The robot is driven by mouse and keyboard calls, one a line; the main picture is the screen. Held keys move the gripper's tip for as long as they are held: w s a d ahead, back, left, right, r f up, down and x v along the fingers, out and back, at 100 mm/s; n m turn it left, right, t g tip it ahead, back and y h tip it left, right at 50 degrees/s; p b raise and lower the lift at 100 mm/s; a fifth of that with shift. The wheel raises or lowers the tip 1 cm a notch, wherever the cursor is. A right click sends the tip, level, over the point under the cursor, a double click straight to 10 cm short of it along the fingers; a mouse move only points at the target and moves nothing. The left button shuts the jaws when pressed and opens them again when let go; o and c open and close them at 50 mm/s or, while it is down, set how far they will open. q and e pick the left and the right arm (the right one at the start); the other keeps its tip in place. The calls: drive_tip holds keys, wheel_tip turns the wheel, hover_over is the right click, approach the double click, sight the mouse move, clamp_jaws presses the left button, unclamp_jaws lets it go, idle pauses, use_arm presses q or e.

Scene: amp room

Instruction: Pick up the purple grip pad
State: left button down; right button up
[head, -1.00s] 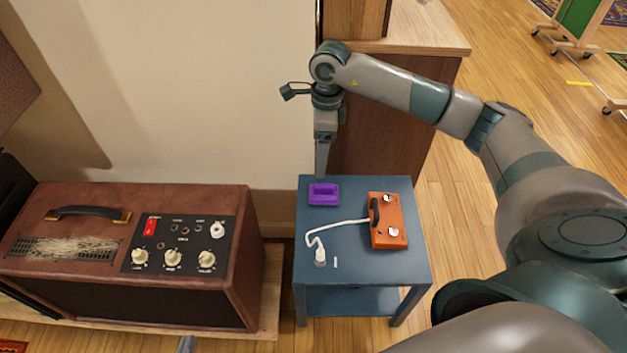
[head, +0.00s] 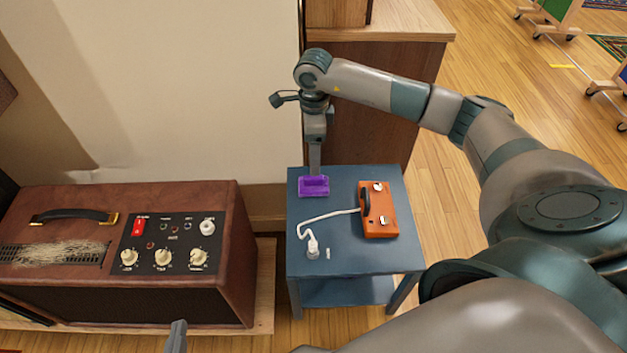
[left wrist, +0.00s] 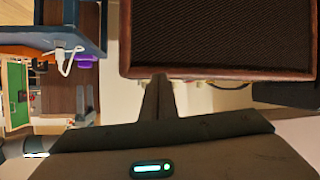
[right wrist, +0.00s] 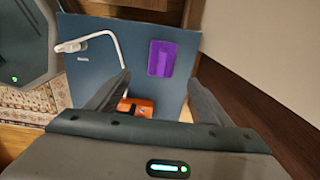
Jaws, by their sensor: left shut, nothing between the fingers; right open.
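The purple grip pad (head: 313,188) lies near the back left of the small blue table (head: 340,262). It also shows in the right wrist view (right wrist: 161,58), beyond and between my fingertips. My right gripper (head: 315,172) points down at the pad's back edge, its fingers open and empty; the right wrist view (right wrist: 160,80) shows them spread apart. Whether they touch the pad I cannot tell. My left gripper (head: 177,337) is at the bottom edge of the head view, shut and empty in the left wrist view (left wrist: 157,95), in front of the amp.
An orange pedal box (head: 379,210) sits right of the pad, joined by a white cable to a white plug (head: 312,247). A brown amp (head: 120,250) stands left of the table. A wall and a wooden cabinet (head: 370,110) rise behind.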

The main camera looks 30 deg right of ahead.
use_arm(q)
drive_tip(key=shift+w+d+r+t+h+b, duration=0.15)
drive_tip(key=shift+w+d+r+t, duration=0.1)
drive_tip(key=shift+r+t, duration=0.25)
drive_tip(key=shift+w+d+r+t+h+b, duration=0.2)
drive_tip(key=shift+r+t, duration=0.1)
drive_tip(key=shift+r, duration=0.4)
use_arm(e)
hover_over(314, 178)
wheel_tip(314, 178, down, 6)
drive_tip(key=shift+f, duration=0.2)
drive_tip(key=shift+f, duration=0.25)
use_arm(q)
drive_tip(key=shift+w+d+r+t+b, duration=0.2)
drive_tip(key=shift+r+t, duration=0.2)
drive_tip(key=shift+r, duration=0.3)
drive_tip(key=shift+w+d+r+t+b, duration=0.15)
drive_tip(key=shift+r+t, duration=0.25)
drive_tip(key=shift+r, duration=0.25)
use_arm(e)
drive_tip(key=shift+w+f, duration=0.2)
drive_tip(key=shift+f, duration=2.15)
use_arm(q)
drive_tip(key=shift+s, duration=0.1)
use_arm(e)
drive_tip(key=shift+d, duration=0.1)
drive_tip(key=c, duration=1.1)
